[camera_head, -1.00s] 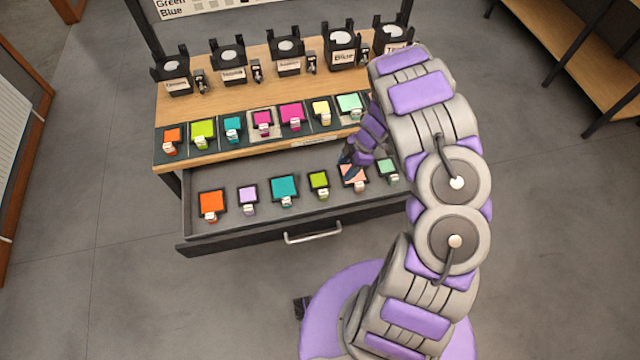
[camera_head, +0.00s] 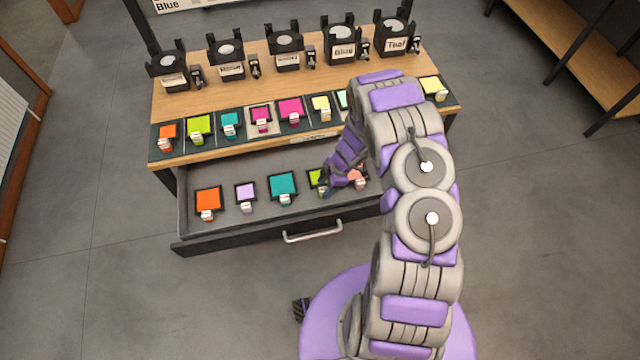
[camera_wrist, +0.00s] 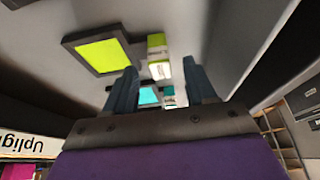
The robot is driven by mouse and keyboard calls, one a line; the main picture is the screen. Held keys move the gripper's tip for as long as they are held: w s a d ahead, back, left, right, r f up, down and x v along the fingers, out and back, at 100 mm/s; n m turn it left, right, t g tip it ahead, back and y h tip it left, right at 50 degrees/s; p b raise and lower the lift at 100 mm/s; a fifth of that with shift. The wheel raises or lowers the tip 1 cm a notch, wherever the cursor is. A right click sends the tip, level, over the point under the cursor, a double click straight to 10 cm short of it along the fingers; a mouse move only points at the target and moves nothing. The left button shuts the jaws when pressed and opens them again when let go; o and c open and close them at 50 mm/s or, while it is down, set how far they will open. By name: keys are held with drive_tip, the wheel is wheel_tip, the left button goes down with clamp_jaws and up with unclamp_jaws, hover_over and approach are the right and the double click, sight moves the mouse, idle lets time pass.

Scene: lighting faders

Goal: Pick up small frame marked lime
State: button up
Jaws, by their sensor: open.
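The small lime frame, a bright lime panel in a black border, lies in the open drawer and is partly covered by my gripper in the head view (camera_head: 314,178). It shows fully at the upper left in the wrist view (camera_wrist: 103,56). Its pale handle tab with a lime band (camera_wrist: 158,58) stands beside it. My gripper (camera_head: 327,188) is open and empty, low over the drawer at the lime frame. In the wrist view its dark fingers (camera_wrist: 161,85) lie either side of the tab's line. I cannot tell if they touch it.
The drawer (camera_head: 240,229) also holds orange (camera_head: 208,200), lilac (camera_head: 245,190), teal (camera_head: 283,186) and salmon frames. A larger lime frame (camera_head: 199,125) sits on the tabletop row above. Black holders with labels stand at the back. My arm hides the drawer's right end.

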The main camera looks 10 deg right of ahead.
drive_tip(key=shift+x, duration=1.2)
drive_tip(key=shift+c, duration=0.4)
clamp_jaws()
drive_tip(key=shift+r, duration=0.1)
wheel_tip(320, 180, up, 8)
drive_tip(key=shift+d+f+p, duration=0.1)
drive_tip(key=shift+f+p, duration=0.15)
drive_tip(key=shift+p, duration=0.75)
drive_tip(key=d+p, duration=0.1)
drive_tip(key=d, duration=1.6)
wheel_tip(320, 180, up, 26)
drive_tip(key=p, duration=0.8)
drive_tip(key=shift+d, duration=0.45)
